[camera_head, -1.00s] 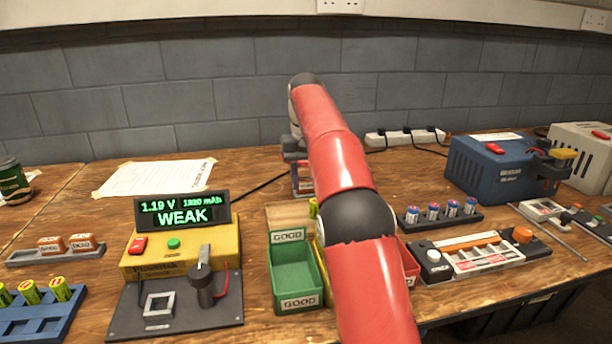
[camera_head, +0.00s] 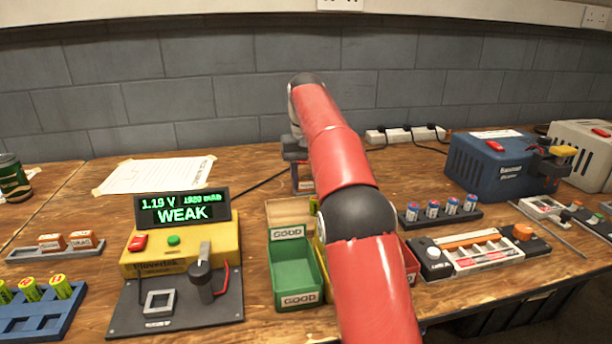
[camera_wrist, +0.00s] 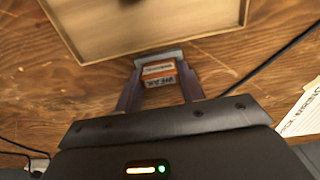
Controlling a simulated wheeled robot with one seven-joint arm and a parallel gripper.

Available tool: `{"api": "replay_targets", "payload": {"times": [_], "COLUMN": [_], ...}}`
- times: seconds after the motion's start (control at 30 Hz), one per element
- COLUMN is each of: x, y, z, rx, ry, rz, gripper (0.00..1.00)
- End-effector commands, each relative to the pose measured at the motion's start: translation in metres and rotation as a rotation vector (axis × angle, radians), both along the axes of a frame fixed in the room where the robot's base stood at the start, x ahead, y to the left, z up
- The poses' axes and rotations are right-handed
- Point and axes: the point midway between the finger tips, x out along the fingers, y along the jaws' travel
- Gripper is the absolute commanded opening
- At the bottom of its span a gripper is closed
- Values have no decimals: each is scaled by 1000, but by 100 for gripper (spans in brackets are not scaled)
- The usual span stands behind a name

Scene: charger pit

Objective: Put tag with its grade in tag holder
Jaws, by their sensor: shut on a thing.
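My gripper (camera_wrist: 159,75) is shut on an orange and white tag (camera_wrist: 158,71) that reads WEAK, in the wrist view. A grey piece (camera_wrist: 160,56) lies just beyond the tag; I cannot tell whether they touch. In the head view my gripper (camera_head: 299,160) is behind the bins, left of my arm. The yellow tester (camera_head: 178,248) shows 1.19 V and WEAK. Two other tags, one reading GOOD (camera_head: 51,241) and one apparently DEAD (camera_head: 82,240), stand in a grey rack (camera_head: 52,255) at the left. I cannot make out a tag holder for certain.
A green bin (camera_head: 297,270) labelled GOOD stands at centre, with yellow and red bins largely hidden by my arm. A tan box-like rim (camera_wrist: 78,45) lies ahead in the wrist view. A black cable (camera_head: 262,184) crosses the table. A blue charger (camera_head: 488,168) stands at right.

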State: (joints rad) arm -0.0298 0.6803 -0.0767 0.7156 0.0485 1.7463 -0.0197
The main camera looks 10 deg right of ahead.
Motion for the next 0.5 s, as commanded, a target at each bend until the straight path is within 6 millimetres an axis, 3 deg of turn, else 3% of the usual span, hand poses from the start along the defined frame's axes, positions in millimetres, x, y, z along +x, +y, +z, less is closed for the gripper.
{"api": "replay_targets", "payload": {"times": [0.3,0.33,0.5], "x": [0,0,0], "y": [0,0,0], "z": [-2,-2,-2], "rx": [0,0,0], "ry": [0,0,0], "rz": [0,0,0], "gripper": [18,42,64]}}
